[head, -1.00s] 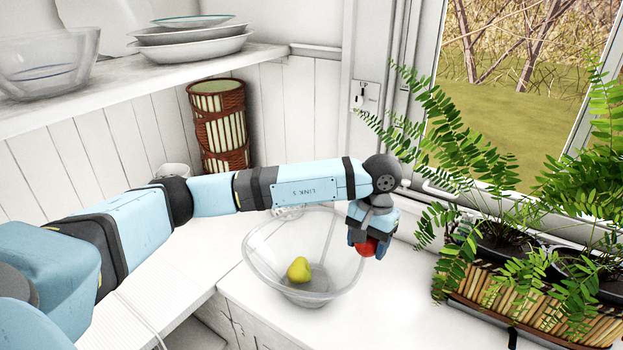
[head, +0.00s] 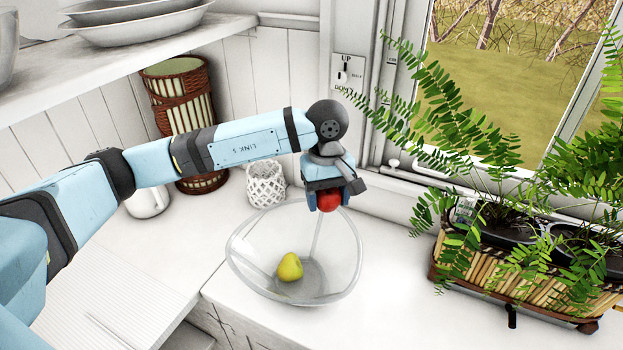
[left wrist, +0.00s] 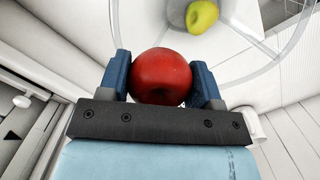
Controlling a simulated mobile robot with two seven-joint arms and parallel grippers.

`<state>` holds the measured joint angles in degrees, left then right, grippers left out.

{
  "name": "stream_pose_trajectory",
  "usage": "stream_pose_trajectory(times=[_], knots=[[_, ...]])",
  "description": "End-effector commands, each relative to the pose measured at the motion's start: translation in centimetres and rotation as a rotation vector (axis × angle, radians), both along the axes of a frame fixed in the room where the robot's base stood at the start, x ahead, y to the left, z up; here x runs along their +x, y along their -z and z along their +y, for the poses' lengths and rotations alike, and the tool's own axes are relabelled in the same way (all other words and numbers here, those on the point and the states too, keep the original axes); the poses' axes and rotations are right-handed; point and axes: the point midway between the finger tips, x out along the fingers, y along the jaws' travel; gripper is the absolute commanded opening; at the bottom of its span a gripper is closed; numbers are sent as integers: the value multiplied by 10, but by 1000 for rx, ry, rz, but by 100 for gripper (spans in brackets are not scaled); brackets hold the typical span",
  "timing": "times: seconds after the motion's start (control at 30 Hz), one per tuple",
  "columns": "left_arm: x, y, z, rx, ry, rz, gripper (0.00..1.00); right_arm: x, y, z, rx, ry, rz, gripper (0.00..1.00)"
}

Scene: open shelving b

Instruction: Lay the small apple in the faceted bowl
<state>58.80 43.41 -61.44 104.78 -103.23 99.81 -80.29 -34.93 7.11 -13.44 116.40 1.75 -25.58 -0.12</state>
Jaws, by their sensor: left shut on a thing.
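The small red apple (head: 328,200) is held between the fingers of my left gripper (head: 327,198), above the back rim of the bowl. It also shows in the left wrist view (left wrist: 161,77), with a blue finger on each side. The clear glass bowl (head: 345,262) stands on the white counter, with a yellow-green fruit (head: 289,267) inside it. In the left wrist view the fruit (left wrist: 202,16) and part of the bowl rim (left wrist: 262,68) show beyond the apple. My right gripper is not in view.
A white lattice cup (head: 266,185) stands behind the bowl, with a white mug (head: 147,203) and a tall wicker container (head: 186,118) further left. A planter with ferns (head: 520,262) stands on the right. Counter in front of the bowl is clear.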

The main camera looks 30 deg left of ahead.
Motion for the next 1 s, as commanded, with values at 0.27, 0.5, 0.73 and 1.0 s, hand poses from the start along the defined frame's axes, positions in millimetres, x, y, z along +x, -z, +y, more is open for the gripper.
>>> stream_pose_trajectory(times=[0.27, 0.5, 0.73, 1.0], knots=[[-19, -29, 0, -1, -446, -3, 34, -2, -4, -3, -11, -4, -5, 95], [-36, -50, -1, 0, -828, -2, 34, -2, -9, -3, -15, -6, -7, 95], [-52, -69, -1, -1, -1171, -3, 34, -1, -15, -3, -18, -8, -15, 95], [-64, -80, -1, 0, -1404, 0, 34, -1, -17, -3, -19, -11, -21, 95]])
